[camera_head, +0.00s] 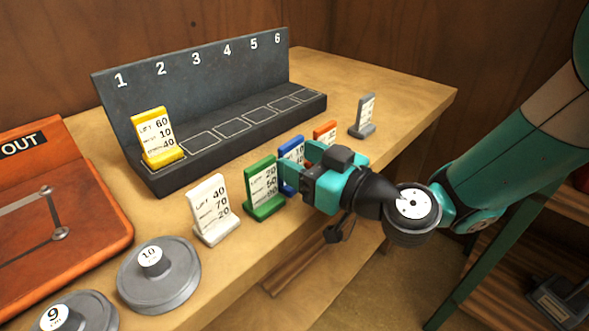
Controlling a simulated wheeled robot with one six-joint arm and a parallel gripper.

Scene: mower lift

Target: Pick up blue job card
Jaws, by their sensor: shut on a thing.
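The blue job card (291,155) stands on the table between the green card and the orange card, with its right part hidden by my gripper. My gripper (296,172) reaches in from the right and is shut on the blue card. The card looks upright and at the table surface; I cannot tell whether it is lifted. The fingertips are partly hidden and come close to the green card (262,184).
A white card (213,207), an orange card (325,131) and a grey card (365,112) stand in the same row. A yellow card (155,135) sits in slot 1 of the dark rack (190,75); slots 2 to 6 look empty. Round weights (160,280) and an orange board (90,190) are at left.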

